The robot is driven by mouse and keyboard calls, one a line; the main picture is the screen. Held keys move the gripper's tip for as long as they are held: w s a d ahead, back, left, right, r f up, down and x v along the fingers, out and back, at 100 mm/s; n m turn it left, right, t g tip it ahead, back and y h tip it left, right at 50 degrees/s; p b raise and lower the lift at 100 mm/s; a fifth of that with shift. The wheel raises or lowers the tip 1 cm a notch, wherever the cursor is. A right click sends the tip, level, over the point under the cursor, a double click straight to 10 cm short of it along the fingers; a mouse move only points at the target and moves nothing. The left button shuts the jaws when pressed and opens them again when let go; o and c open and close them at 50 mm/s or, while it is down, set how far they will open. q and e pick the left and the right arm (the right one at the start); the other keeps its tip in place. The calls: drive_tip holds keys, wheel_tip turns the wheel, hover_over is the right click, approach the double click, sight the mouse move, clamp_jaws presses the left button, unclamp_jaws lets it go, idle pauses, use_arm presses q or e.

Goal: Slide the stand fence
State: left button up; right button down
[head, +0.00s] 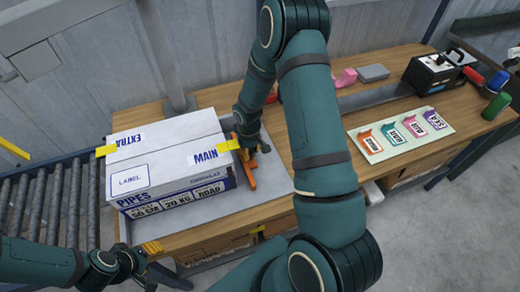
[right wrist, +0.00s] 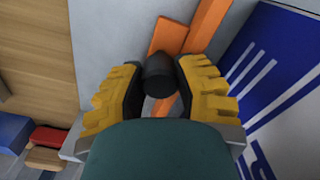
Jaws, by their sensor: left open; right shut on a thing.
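The orange stand fence (head: 250,176) stands on the grey plate against the right side of the white and blue carton (head: 165,160). In the right wrist view the fence (right wrist: 205,25) shows as orange bars with a dark round knob (right wrist: 158,68) in front. My right gripper (head: 244,143) reaches down at the fence; in its wrist view the yellow fingers (right wrist: 158,88) are shut around the knob. Part of the fence is hidden by my right arm. My left gripper (head: 150,256) is open and empty in front of the carton's lower left corner.
A roller conveyor (head: 45,205) lies at the left. On the wooden bench (head: 300,135) at the right are a board with colored cards (head: 402,134), a black device (head: 432,72) and a pink block (head: 346,78). A grey post (head: 170,60) stands behind the carton.

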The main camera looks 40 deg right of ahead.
drive_tip(key=shift+a, duration=0.15)
drive_tip(key=c, duration=0.6)
unclamp_jaws()
